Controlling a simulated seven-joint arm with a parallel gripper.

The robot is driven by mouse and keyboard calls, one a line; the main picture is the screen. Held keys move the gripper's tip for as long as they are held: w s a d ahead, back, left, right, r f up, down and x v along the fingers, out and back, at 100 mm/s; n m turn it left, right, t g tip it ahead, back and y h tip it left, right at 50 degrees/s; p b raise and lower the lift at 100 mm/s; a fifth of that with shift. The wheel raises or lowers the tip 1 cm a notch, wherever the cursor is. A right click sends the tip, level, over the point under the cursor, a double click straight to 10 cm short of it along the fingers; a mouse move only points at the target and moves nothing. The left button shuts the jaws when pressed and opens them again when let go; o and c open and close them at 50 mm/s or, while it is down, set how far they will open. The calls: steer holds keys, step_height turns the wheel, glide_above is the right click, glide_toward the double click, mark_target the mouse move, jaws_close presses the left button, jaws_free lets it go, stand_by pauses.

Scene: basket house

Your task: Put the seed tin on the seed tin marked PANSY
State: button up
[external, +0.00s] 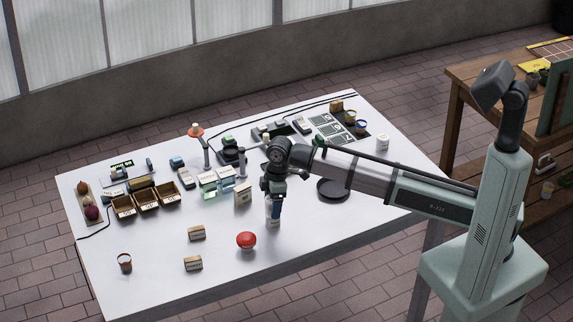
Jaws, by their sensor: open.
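Several small tan boxes with dark label bands may be the seed tins, but no lettering is readable, so I cannot tell which is marked PANSY. One box (196,233) lies left of my gripper, and another box (193,264) is nearer the front edge. My gripper (273,200) points down over the middle of the white table and is open.
A red ball-like object (246,240) sits close to the front left of my gripper. Open wooden boxes (147,199), a reddish cup (125,262) and a black round dish (333,189) stand on the white table (330,228). The front right is mostly clear.

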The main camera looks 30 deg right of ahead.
steer(key=r, duration=0.3)
steer(key=d+r, duration=0.1)
steer(key=r, duration=0.7)
steer(key=shift+s+d+r, duration=0.15)
steer(key=shift+d+r, duration=0.05)
steer(key=shift+r, duration=0.05)
